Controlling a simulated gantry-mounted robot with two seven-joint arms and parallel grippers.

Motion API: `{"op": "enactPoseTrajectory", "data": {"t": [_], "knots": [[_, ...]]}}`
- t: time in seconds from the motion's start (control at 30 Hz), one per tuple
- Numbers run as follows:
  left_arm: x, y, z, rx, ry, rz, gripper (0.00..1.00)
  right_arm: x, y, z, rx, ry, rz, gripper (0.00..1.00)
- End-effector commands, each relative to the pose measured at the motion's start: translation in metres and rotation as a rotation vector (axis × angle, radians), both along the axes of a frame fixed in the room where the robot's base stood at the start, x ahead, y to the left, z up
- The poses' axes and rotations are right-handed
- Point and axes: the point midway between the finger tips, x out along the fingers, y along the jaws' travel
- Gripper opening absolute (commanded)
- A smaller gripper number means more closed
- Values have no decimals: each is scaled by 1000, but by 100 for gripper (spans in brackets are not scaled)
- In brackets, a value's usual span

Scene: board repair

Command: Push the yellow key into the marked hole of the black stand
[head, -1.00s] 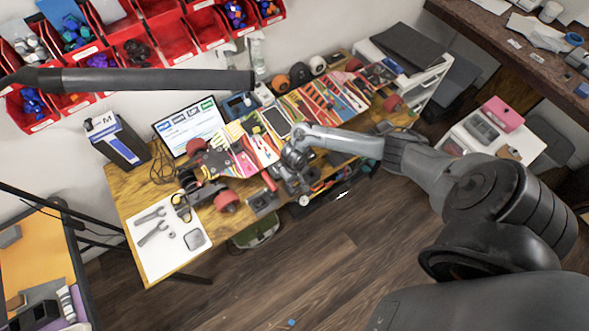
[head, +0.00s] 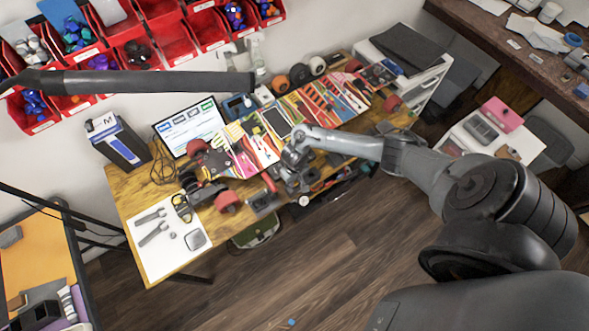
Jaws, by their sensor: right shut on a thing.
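My right gripper (head: 291,186) is at the front edge of the wooden workbench, low over it, with its arm reaching in from the right. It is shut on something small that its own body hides. I cannot make out the yellow key in this view. A small dark block (head: 262,202) sits at the bench's front edge just left of the gripper; it may be the black stand, but no marked hole can be seen at this size. My left gripper is not in view.
The workbench (head: 126,193) is crowded. Red-wheeled parts and a red-handled tool lie near the gripper. A white sheet (head: 155,260) with wrenches lies at the left end.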

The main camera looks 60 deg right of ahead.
Motion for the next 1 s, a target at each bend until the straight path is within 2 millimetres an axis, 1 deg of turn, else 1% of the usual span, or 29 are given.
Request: {"op": "enactPoseTrajectory", "data": {"t": [1.0], "knots": [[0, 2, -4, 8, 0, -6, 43, 0, 0, -9, 1, -1, 0, 0]]}}
